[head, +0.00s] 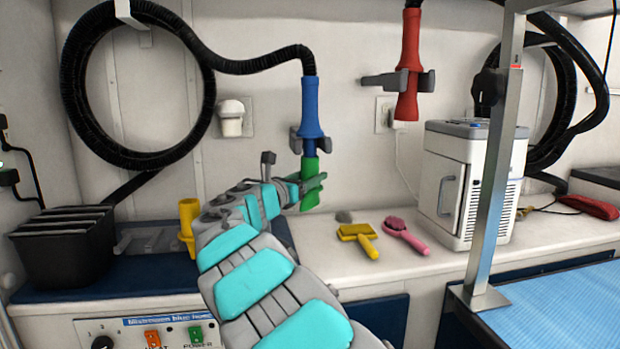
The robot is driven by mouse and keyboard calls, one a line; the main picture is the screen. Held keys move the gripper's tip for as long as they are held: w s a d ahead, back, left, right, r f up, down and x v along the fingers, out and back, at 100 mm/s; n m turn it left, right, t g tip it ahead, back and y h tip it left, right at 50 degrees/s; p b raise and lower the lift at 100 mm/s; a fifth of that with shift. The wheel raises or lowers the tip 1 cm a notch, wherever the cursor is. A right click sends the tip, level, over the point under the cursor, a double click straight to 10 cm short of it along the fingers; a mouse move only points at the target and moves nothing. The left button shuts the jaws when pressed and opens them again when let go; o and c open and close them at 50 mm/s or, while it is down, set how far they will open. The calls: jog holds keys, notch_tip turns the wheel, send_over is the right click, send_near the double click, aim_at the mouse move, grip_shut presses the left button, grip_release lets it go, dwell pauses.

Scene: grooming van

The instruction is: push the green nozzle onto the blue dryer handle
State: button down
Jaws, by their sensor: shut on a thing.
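The blue dryer handle (313,108) hangs upright on a wall holder, its narrow end pointing down. The green nozzle (309,168) is directly below it, upright and roughly in line with it. The nozzle's top edge meets the handle's lower end in the picture; I cannot tell how far it sits over the end. My gripper (311,186) is shut on the green nozzle, coming from the lower left. My fingers hide part of the nozzle's middle, and its lower end shows beneath them.
A yellow nozzle (188,222) stands left of my arm. A red dryer handle (409,55) hangs at right. A yellow brush (359,239) and pink brush (404,235) lie on the white counter (375,275). A white cabinet unit (458,185) and metal post (493,190) stand right.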

jog(key=shift+r, duration=0.75)
dwell(0.6)
jog(key=shift+c, duration=1)
grip_release()
